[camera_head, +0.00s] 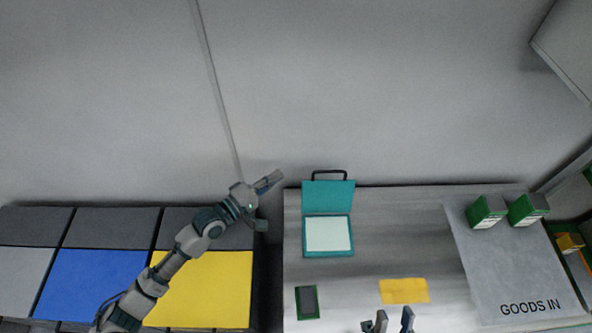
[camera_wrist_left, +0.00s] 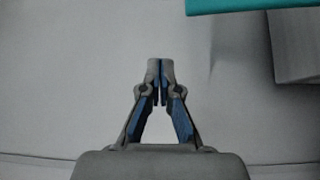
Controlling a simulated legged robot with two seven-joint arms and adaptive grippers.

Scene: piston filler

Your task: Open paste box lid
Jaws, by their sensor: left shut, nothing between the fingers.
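The paste box (camera_head: 328,254) is a teal case on the light table, with a pale white inside. Its lid (camera_head: 328,195) stands raised at the back, with a black handle on top. My left gripper (camera_head: 273,179) is shut and empty, to the left of the raised lid and apart from it. In the left wrist view the left gripper's fingers (camera_wrist_left: 160,68) are together, and a teal edge (camera_wrist_left: 255,5) shows at the top right. My right gripper (camera_head: 388,322) shows only its fingertips at the bottom edge, spread apart with nothing visible between them.
A yellow pad (camera_head: 404,291) and a dark device with a green edge (camera_head: 307,302) lie in front of the box. Two green-and-grey boxes (camera_head: 487,212) (camera_head: 528,208) stand on the grey GOODS IN mat (camera_head: 500,265). Coloured bins (camera_head: 105,280) are at the left. The table between box and mat is clear.

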